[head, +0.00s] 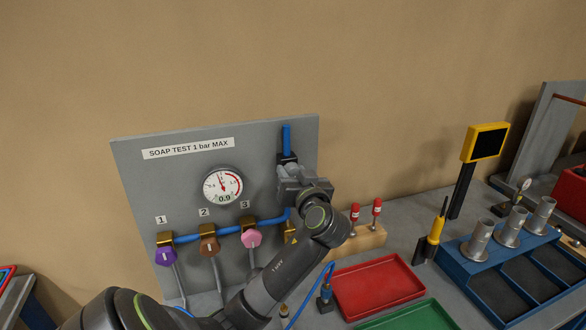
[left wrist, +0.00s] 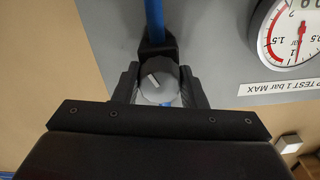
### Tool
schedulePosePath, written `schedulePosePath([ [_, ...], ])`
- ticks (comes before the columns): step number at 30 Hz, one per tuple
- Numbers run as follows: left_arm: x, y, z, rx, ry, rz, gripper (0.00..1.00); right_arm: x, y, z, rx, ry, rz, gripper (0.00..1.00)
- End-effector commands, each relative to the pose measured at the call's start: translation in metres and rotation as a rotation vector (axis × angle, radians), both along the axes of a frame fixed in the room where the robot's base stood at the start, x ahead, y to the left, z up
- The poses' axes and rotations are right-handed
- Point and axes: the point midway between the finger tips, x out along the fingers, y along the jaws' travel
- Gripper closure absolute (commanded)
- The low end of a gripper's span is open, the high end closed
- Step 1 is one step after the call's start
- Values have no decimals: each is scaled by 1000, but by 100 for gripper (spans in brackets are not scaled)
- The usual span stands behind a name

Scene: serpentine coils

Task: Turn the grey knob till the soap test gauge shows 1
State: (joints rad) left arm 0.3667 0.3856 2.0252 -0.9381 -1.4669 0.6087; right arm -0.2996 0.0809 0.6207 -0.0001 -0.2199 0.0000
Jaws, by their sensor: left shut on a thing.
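The grey knob (left wrist: 158,84) with a white pointer line sits on a black fitting in the blue pipe. My left gripper (left wrist: 158,92) is shut on the knob, one finger on each side. In the head view my left gripper (head: 290,182) covers the knob at the right of the grey panel (head: 140,185). The soap test gauge (head: 223,186) on the panel reads 0.9 on its digital display. The gauge (left wrist: 296,32) also shows partly in the left wrist view, with its needle near 1. My right gripper is not in view.
Purple (head: 166,257), brown (head: 208,244) and pink (head: 251,238) valve knobs, labelled 1, 2 and 3, sit along a blue pipe below the gauge. A red tray (head: 378,287), a screwdriver (head: 434,235) and a blue rack (head: 462,262) stand to the right.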

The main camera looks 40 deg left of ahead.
Motion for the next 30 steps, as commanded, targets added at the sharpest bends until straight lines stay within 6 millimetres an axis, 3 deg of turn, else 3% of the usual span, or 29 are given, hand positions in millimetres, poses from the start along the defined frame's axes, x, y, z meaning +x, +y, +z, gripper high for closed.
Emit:
schedulePosePath([
  [3,0,0,2,25,51,0,94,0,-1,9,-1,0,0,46],
  [16,0,0,1,42,84,0,94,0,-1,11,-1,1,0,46],
  [30,0,0,2,154,302,0,94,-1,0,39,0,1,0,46],
])
